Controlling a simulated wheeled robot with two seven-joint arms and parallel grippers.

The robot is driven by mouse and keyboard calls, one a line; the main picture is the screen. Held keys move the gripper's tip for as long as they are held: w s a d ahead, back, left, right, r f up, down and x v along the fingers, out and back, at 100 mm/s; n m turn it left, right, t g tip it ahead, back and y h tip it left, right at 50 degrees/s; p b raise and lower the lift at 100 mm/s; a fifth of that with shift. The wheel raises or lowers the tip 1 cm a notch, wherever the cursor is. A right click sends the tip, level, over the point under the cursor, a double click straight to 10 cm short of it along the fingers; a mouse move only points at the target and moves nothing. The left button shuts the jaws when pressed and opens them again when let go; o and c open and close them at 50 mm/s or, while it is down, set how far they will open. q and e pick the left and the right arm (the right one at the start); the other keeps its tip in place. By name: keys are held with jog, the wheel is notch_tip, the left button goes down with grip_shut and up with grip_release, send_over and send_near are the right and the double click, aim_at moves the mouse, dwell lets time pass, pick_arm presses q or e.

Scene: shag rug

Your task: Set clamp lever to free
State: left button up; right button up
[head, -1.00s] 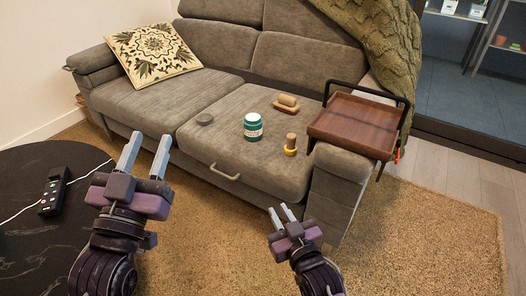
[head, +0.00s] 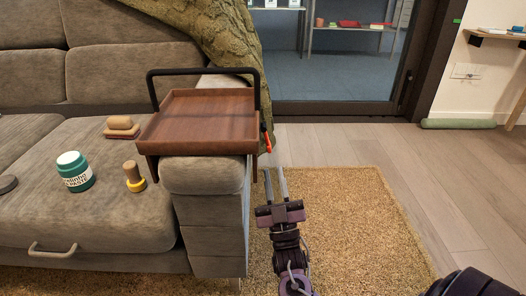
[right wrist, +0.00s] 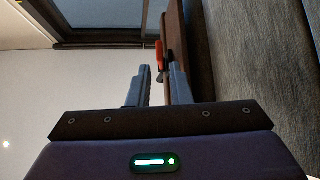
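The clamp lever (head: 267,141) is a small red-orange piece at the right side of the brown wooden tray (head: 210,104), which sits on the sofa's armrest. My right gripper (head: 276,170) is open and empty, just below and in front of the lever, beside the armrest. In the right wrist view the red lever (right wrist: 159,50) shows beyond and between the open fingertips (right wrist: 160,70), apart from them. The tray's brown side (right wrist: 178,50) runs close by the right finger. The lever's exact setting is too small to tell. My left gripper is out of view.
The armrest (head: 208,175) stands left of my right gripper. On the sofa seat are a green jar (head: 75,172), a wooden peg with a yellow base (head: 134,176) and a brown brush-like object (head: 122,127). A knitted blanket (head: 225,35) hangs behind the tray. The rug at right (head: 350,225) is clear.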

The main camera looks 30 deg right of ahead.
aim_at(270, 152)
jog(key=b+x, duration=0.2)
jog(key=x, duration=0.4)
jog(key=shift+w+r, duration=0.1)
jog(key=shift+r, duration=0.2)
grip_shut()
